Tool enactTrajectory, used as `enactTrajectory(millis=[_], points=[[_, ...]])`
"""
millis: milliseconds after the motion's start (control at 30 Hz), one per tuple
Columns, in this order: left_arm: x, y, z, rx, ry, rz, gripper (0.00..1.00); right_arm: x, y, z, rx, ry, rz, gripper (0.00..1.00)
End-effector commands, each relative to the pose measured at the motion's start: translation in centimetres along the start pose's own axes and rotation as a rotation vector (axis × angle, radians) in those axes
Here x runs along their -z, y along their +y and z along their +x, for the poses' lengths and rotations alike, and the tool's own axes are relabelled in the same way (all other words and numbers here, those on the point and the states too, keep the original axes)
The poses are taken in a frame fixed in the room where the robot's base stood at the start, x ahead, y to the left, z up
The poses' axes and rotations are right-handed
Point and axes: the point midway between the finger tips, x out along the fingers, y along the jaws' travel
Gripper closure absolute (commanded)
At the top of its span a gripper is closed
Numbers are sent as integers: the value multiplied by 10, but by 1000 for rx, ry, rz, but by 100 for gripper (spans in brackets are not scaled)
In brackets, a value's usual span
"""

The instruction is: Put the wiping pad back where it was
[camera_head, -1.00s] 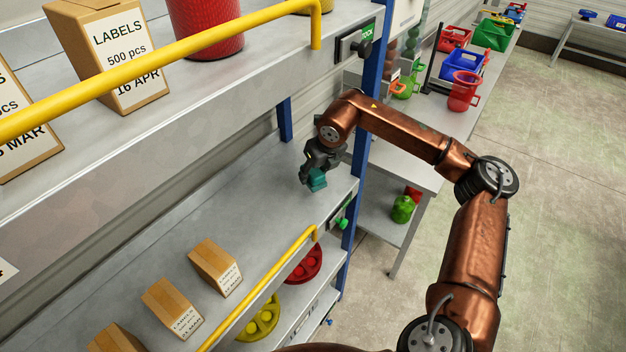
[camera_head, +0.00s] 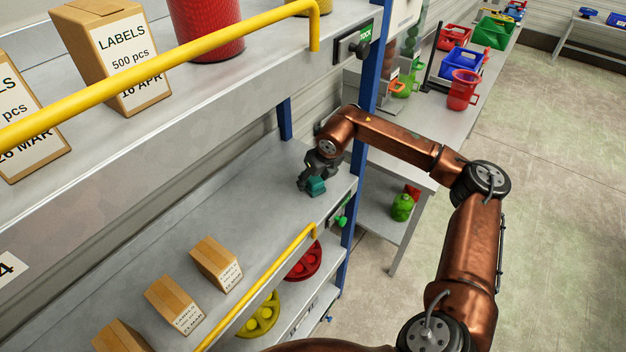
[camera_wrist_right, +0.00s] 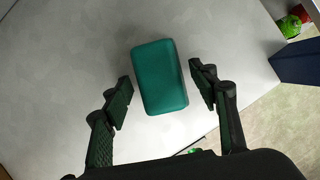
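The wiping pad (camera_head: 317,186) is a teal block at the right end of the middle grey shelf, beside the blue post. In the right wrist view the pad (camera_wrist_right: 160,77) lies between the two fingers of my right gripper (camera_wrist_right: 163,95), over the grey shelf surface. A narrow gap shows on each side of the pad, so the fingers look open around it and not pressed on it. In the head view my right gripper (camera_head: 310,183) is at the pad and partly hides it. My left gripper is not in view.
Cardboard boxes (camera_head: 217,262) stand along the front of the middle shelf (camera_head: 215,205). A yellow rail (camera_head: 262,285) and a blue post (camera_head: 361,150) border the space. The upper shelf (camera_head: 160,130) overhangs at left. A grey bench (camera_head: 425,115) with coloured bins is behind.

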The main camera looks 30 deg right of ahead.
Motion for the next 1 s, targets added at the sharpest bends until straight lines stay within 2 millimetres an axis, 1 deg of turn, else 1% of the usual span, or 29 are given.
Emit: enactTrajectory(millis=[100, 267, 367, 467, 567, 800, 900, 1000], points=[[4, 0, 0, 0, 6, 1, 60, 0, 0, 0, 0, 0, 0, 43], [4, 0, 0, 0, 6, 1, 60, 0, 0, -1, 0, 0, 0, 43], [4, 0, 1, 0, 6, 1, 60, -1, -1, -5, 1, -2, 1, 43], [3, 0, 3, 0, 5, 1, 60, -1, -1, -17, 2, -4, 0, 43], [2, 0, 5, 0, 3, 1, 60, -1, -1, -36, 2, -4, 1, 43], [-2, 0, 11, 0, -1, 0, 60, -1, 0, -86, 1, -4, 0, 43], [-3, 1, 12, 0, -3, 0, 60, 0, 0, -101, 1, -2, 0, 43], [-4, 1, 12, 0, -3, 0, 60, -1, 0, -113, 0, -3, 0, 43]])
